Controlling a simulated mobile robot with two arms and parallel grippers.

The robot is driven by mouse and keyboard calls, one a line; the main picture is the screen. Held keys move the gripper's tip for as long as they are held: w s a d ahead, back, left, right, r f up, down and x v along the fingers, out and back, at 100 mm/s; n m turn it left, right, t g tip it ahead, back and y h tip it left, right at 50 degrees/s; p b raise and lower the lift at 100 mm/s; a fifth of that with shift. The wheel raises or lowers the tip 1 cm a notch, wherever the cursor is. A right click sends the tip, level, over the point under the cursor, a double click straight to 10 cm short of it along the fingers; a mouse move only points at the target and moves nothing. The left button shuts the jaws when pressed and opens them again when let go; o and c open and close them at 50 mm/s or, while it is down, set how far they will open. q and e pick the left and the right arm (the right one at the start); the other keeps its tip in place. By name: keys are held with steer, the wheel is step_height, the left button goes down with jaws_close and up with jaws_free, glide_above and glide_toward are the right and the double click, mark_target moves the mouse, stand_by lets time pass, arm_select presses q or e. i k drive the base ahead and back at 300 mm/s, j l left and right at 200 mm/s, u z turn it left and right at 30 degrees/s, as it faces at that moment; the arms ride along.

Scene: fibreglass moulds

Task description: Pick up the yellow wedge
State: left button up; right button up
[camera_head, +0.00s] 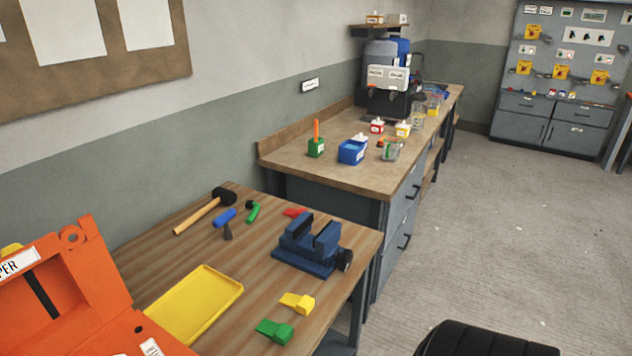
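The yellow wedge (297,303) lies on the wooden workbench near its right front edge. It is fully visible, just behind a green wedge (275,331) and apart from it. Neither of my grippers shows in the head view.
A blue vise (310,248) stands behind the yellow wedge. A yellow tray (196,306) lies to the left, beside an orange case (68,290). A mallet (204,212) and small tools lie at the back. A black rounded object (485,341) is at lower right.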

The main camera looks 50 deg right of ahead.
mark_target(303, 305)
steer(key=z, duration=1.5)
steer(key=u, duration=0.5)
steer(key=l+u, duration=0.35)
steer(key=u, duration=0.15)
steer(key=i+l+u, duration=0.1)
steer(key=l+u, duration=0.25)
steer(key=u, duration=0.15)
steer(key=l+u, duration=0.3)
steer(key=u, duration=0.2)
steer(key=k, duration=0.05)
